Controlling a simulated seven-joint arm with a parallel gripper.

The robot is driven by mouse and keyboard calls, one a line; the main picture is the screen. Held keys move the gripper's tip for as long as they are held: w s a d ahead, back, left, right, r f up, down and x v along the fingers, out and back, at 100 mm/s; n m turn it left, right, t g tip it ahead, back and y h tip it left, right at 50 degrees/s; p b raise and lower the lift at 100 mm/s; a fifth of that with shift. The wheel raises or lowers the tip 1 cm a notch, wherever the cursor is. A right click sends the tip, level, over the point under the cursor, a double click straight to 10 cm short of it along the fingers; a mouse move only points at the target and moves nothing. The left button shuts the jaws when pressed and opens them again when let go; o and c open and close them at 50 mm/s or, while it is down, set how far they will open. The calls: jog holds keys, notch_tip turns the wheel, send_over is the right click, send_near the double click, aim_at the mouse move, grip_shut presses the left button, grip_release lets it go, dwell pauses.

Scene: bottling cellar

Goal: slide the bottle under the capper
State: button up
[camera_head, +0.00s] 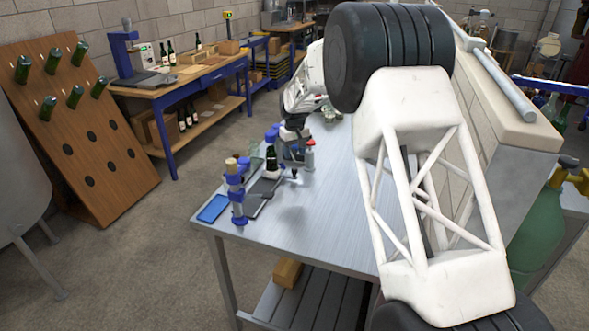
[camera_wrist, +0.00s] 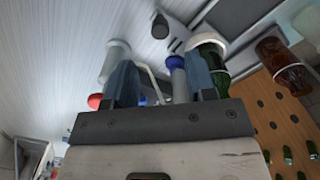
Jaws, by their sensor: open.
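In the head view, the dark bottle (camera_head: 271,158), pale at its lower part, stands upright by the capper on the steel table. The capper seems to be the stand with blue fittings (camera_head: 236,192) and a dark base (camera_head: 262,196). My gripper (camera_head: 291,152) is low over the table, close to the bottle's right side and partly hidden by my arm. In the wrist view my gripper (camera_wrist: 163,78) has its fingers apart. A green bottle with a white ring (camera_wrist: 214,58) shows by the right finger, partly hidden; I cannot tell if they touch.
A blue pad (camera_head: 213,208) lies at the steel table's (camera_head: 310,225) left edge. A red-topped item (camera_head: 310,157) stands right of the gripper. The table's front is clear. A wooden bottle rack (camera_head: 80,140) and a blue-framed bench (camera_head: 185,85) stand further left. A low wall (camera_head: 505,95) borders the right.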

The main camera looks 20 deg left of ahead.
aim_at(295, 169)
jog(key=shift+f, duration=3.85)
grip_shut()
